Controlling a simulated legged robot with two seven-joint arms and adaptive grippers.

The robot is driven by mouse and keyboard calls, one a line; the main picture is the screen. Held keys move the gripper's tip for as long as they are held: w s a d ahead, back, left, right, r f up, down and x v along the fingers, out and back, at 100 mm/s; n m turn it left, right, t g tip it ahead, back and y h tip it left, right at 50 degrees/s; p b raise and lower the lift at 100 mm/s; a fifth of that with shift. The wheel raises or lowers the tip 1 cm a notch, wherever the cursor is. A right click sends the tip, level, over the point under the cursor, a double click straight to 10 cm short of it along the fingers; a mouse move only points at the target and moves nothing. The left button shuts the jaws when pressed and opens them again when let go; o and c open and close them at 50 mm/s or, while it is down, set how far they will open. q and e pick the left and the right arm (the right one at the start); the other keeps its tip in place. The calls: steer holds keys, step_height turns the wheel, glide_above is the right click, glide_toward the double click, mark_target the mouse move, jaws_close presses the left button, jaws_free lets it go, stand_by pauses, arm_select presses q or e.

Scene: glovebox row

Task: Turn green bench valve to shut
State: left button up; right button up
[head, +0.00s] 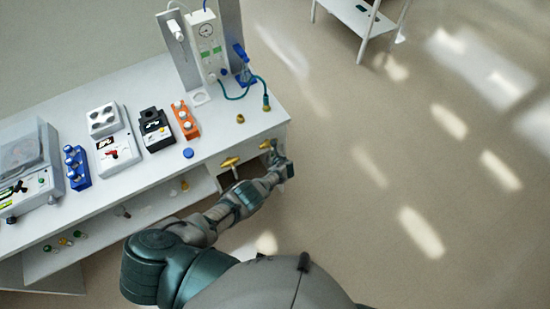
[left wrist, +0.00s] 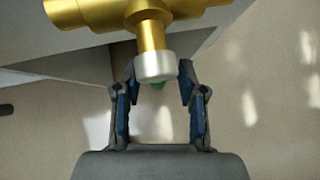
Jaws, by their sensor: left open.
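A brass valve (left wrist: 155,35) with a pale collar (left wrist: 155,66) fills the top of the left wrist view. Small gaps seem to separate the fingers from the collar. In the head view my left gripper (head: 279,156) is at the bench's right front corner, beside a brass fitting (head: 265,144). Another brass valve (head: 230,161) is on the bench front to its left. My right gripper is not in view.
A small stand (head: 362,15) is at the back. The floor to the right is clear.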

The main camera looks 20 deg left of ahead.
arm_select(q)
steer(key=shift+a, duration=0.15)
steer(key=shift+s+d+r, duration=0.15)
steer(key=shift+s+d, duration=0.1)
steer(key=v, duration=1.1)
steer(key=shift+d, duration=0.25)
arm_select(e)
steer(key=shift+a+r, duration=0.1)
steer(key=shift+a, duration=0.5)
arm_select(q)
steer(key=shift+d+r, duration=0.15)
steer(key=shift+d, duration=0.1)
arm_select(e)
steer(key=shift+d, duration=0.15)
arm_select(q)
steer(key=shift+a, duration=0.2)
